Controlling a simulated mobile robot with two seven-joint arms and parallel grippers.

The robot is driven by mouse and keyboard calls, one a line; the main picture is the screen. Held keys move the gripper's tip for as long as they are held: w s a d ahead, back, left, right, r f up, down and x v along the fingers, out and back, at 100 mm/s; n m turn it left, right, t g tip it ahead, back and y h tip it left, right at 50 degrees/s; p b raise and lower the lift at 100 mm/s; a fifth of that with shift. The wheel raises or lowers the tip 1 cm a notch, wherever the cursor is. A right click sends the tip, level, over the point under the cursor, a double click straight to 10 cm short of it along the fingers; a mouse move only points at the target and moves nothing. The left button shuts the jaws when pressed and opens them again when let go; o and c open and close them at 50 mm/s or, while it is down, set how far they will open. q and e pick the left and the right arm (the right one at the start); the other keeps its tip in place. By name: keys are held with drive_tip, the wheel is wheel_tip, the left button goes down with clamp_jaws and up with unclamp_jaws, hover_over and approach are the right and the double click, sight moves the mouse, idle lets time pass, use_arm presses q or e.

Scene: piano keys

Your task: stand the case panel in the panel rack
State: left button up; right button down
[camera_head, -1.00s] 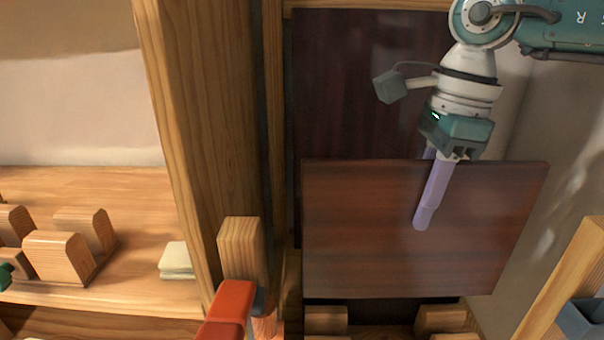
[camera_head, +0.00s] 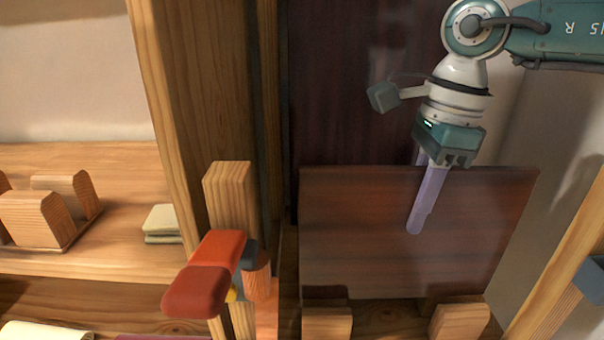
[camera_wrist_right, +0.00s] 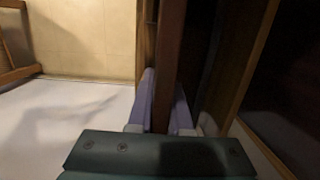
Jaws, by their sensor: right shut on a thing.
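The case panel (camera_head: 350,230) is a reddish-brown wooden board, upright and facing me. My right gripper (camera_head: 420,205) is shut on its upper edge, with one lavender finger down its front face. In the right wrist view the panel (camera_wrist_right: 168,70) shows edge-on between the two fingers (camera_wrist_right: 165,105). Pale wooden blocks, which look like the panel rack (camera_head: 327,323), stand at the panel's lower edge, left and right (camera_head: 459,322). I cannot tell whether the lower edge sits between the blocks or just above them. My left gripper is out of view.
A darker upright panel (camera_head: 360,90) stands behind. A wooden post (camera_head: 200,120) with a red-handled tool or clamp (camera_head: 208,275) near it is to the left. A shelf further left holds a small wooden holder (camera_head: 38,220) and a pale stack (camera_head: 161,224). A slanted beam (camera_head: 560,270) is at right.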

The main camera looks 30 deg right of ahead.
drive_tip(key=shift+f+b, duration=3)
drive_tip(key=shift+f, duration=0.95)
drive_tip(key=c, duration=0.8)
unclamp_jaws()
drive_tip(key=shift+o, duration=0.2)
